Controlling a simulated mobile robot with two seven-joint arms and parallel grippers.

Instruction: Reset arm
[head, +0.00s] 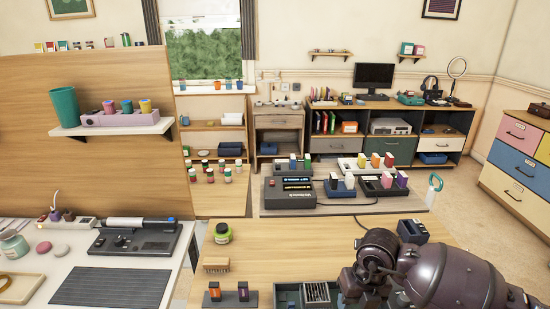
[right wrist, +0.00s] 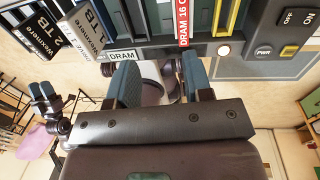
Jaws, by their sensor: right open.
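My right arm (head: 440,272) comes in at the lower right of the head view and reaches over the front table (head: 300,243). Its fingertips are hard to make out there. In the right wrist view my right gripper (right wrist: 158,84) has its two teal fingers well apart. No object is held between them. Beyond the fingers is a grey panel with a DRAM label (right wrist: 122,55) and a red DRAM 16 stick (right wrist: 183,22). My left gripper does not show in the head view.
A teal compartment box (head: 288,296), cards in a stand (head: 230,298), a brush (head: 216,266) and a green-lidded jar (head: 222,233) stand on the front table. A black device with displays (head: 290,190) sits behind. The table's middle is clear.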

